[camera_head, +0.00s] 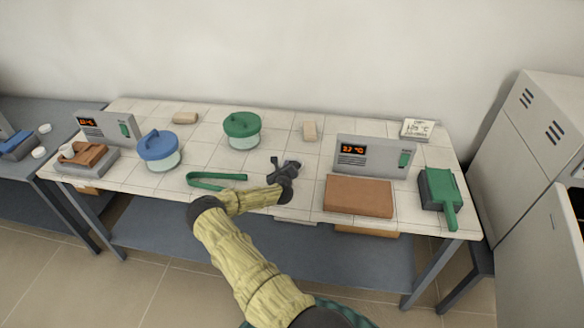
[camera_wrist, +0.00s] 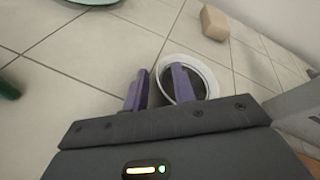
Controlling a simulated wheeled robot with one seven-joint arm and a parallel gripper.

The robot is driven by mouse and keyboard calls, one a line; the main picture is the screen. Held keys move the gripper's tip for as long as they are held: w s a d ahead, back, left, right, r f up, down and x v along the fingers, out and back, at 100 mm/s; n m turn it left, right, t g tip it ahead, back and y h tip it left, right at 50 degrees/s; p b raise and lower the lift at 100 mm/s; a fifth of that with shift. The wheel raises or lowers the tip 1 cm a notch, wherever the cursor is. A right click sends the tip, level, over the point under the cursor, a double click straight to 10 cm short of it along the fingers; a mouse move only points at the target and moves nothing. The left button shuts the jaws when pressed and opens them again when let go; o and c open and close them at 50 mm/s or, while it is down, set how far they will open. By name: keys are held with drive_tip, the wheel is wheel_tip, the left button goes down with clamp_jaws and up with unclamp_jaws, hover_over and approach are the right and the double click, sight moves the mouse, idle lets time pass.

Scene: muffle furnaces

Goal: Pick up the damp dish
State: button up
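A round white dish (camera_wrist: 206,72) with a dark inside stands on the tiled bench in the wrist view. My gripper (camera_wrist: 159,76) is right over it, with its two purple fingers apart. The right finger overlaps the dish's opening and the left finger is outside its left rim. A gap shows between the fingers, with the left rim in it. I cannot tell whether either finger touches the dish. In the head view, my gripper (camera_head: 284,170) is low over the middle of the bench and hides the dish. Dampness cannot be made out.
Green tongs (camera_head: 215,181) lie left of my gripper. A blue-lidded jar (camera_head: 159,150) and a green-lidded jar (camera_head: 242,130) stand behind. A furnace (camera_head: 378,155) with a brown slab (camera_head: 358,196) is at right. A tan block (camera_wrist: 215,22) lies beyond the dish.

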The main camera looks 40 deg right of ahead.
clamp_jaws()
wheel_tip(320, 180, up, 10)
drive_tip(key=b, duration=0.1)
drive_tip(key=shift+b, duration=0.35)
idle(0.6)
